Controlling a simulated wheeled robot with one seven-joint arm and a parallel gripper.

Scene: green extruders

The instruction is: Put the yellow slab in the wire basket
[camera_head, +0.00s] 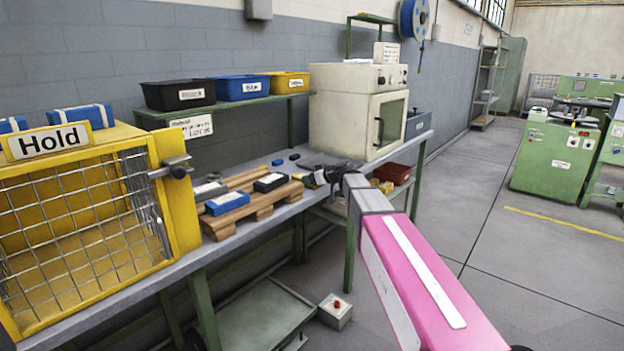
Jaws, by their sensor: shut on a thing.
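My gripper (328,175) is over the bench, just right of the wooden pallet. It is small and dark in this view, and its fingers are hard to make out. A small yellow patch (309,181) shows at the fingertips. It appears to be the yellow slab, shut in the jaws and mostly hidden by them. Whether it touches the bench cannot be told.
The pallet (262,203) holds blue, black and grey blocks. A cream oven (345,115) stands behind my gripper. A dark red bin (391,174) and a small yellow-brown thing (385,186) are right of my arm. Black, blue and yellow bins line the green shelf (225,105).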

